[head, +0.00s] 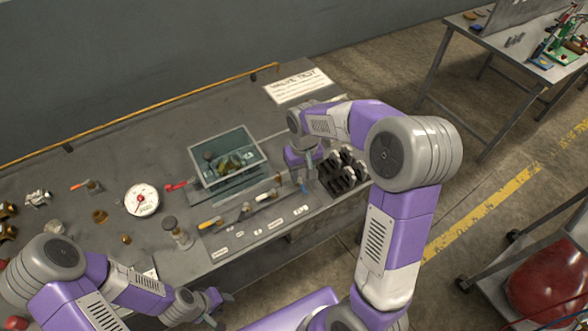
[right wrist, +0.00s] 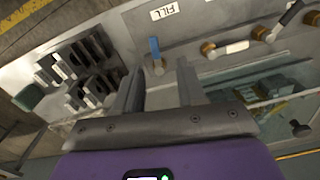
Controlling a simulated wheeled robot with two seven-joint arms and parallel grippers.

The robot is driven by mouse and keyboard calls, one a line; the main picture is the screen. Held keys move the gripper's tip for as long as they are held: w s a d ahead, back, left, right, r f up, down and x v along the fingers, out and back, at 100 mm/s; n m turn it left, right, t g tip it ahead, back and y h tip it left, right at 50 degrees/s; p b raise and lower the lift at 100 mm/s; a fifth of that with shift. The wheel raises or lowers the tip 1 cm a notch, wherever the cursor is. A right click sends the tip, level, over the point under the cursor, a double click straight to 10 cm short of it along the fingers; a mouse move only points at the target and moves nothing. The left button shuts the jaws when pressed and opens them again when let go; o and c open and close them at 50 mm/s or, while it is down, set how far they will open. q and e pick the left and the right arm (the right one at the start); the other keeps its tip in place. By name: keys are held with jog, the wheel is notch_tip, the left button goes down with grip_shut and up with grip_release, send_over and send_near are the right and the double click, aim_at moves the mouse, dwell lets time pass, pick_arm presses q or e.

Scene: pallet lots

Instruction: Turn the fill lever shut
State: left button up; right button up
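The fill lever has a blue handle on a brass pivot. In the right wrist view the fill lever (right wrist: 154,48) stands just beyond my fingertips, close to a white label reading FILL (right wrist: 169,13). In the head view the fill lever (head: 304,187) is a small blue piece at the panel's right end, just below my right gripper. My right gripper (head: 303,164), also in the right wrist view (right wrist: 160,74), is open and empty; I see no contact with the lever. My left gripper (head: 221,306) is open and empty near the bench's front edge.
Other levers with white (right wrist: 235,48) and orange (head: 208,224) handles share the panel. A clear tank (head: 190,158) stands behind it. Black blocks in a tray (head: 330,188) lie right of the lever. A gauge (head: 142,200) and small jars are at left.

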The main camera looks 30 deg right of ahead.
aim_at(303, 188)
jog(key=shift+d+r, duration=0.3)
jog(key=shift+r, duration=0.2)
notch_tip(303, 188, down, 7)
jog(key=shift+s+f+b, duration=0.1)
jog(key=shift+b, duration=0.65)
grip_shut()
